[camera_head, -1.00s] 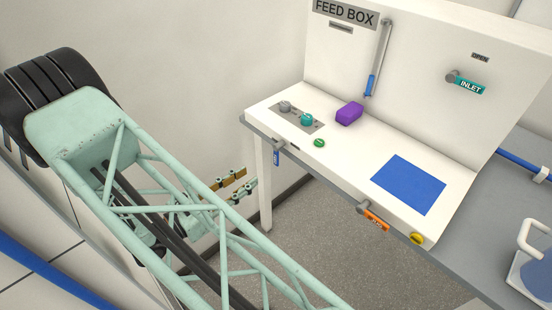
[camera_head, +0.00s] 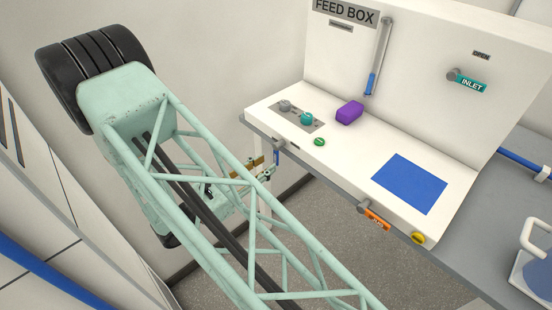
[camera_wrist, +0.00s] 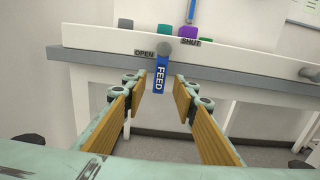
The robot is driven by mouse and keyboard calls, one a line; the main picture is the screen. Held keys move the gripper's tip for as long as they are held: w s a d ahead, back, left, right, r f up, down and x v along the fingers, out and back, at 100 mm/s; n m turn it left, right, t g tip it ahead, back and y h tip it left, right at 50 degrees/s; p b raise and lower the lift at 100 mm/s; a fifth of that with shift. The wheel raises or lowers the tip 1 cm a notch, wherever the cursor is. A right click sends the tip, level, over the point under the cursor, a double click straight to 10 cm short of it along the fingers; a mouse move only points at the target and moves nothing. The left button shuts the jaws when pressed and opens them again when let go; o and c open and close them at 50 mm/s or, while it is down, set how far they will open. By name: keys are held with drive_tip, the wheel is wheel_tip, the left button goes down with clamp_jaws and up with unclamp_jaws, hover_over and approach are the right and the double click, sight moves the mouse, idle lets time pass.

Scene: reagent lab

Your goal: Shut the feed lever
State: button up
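The feed lever is a blue handle marked FEED (camera_wrist: 160,76) on a grey pivot at the front edge of the white feed box. In the wrist view it hangs straight down, with an OPEN label at upper left and a SHUT label at upper right. In the head view its pivot (camera_head: 280,144) shows, and the handle is partly hidden by my gripper (camera_head: 262,168). My gripper (camera_wrist: 160,86) is open, with one tan-padded finger on each side of the handle in the picture. Gaps show on both sides; I cannot tell how deep the handle reaches between them.
An orange-handled lever (camera_head: 375,219) and a yellow knob (camera_head: 417,238) are further along the front edge. A purple block (camera_head: 349,112), a green button (camera_head: 319,142) and a blue pad (camera_head: 409,184) are on top. A teal INLET lever (camera_head: 470,86) is on the back panel.

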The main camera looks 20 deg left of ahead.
sight(275, 158)
drive_tip(key=shift+b+x, duration=0.35)
drive_tip(key=shift+x, duration=2.7)
drive_tip(key=shift+c, duration=0.4)
clamp_jaws()
